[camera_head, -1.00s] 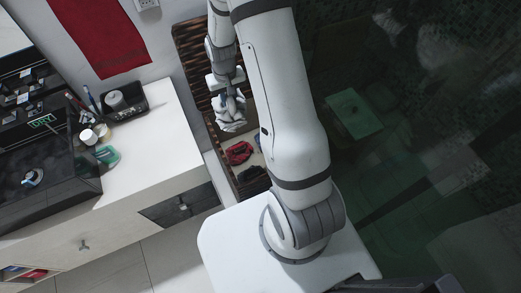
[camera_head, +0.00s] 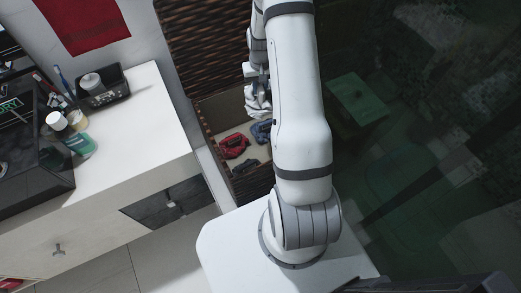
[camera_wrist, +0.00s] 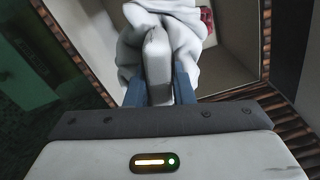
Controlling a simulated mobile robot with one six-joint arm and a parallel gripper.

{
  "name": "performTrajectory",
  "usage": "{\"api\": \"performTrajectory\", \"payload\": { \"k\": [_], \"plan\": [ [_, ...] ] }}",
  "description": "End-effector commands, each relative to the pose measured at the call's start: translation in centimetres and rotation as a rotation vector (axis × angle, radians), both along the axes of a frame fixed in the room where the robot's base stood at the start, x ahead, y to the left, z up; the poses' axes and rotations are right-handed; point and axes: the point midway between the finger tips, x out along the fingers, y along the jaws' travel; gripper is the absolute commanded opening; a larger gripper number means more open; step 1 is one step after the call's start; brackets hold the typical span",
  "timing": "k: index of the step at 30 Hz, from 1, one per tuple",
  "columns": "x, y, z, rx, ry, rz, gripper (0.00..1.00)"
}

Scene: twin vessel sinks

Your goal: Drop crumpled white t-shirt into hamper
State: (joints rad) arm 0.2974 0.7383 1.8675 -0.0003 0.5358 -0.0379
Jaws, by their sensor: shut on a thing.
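The crumpled white t-shirt (camera_head: 259,101) hangs from my gripper (camera_head: 257,82) over the hamper. In the wrist view, my gripper (camera_wrist: 160,85) is shut on the t-shirt (camera_wrist: 189,40), whose folds bulge out around the fingers. The hamper (camera_head: 206,118) is a dark woven box with a light lining and an open lid. Its lined inside and woven rim (camera_wrist: 282,108) surround the t-shirt in the wrist view. My arm hides the hamper's right part in the head view.
Red (camera_head: 234,145) and dark blue cloths lie in the hamper. A white counter (camera_head: 135,125) with a black organiser tray (camera_head: 103,93) and several bottles stands at the left. A green stool (camera_head: 358,100) shows at the right behind dark glass.

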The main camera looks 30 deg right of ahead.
Motion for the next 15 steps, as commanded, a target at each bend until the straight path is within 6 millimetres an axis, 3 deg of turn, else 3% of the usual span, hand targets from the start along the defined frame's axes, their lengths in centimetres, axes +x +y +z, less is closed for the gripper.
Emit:
{"api": "performTrajectory", "payload": {
  "k": [8, 15],
  "plan": [
    [0.1, -0.7, -1.6, 0.0, 0.0, -0.01, 0.0],
    [0.1, -0.6, -4.4, 0.0, 0.001, -0.01, 0.0]
  ]
}}
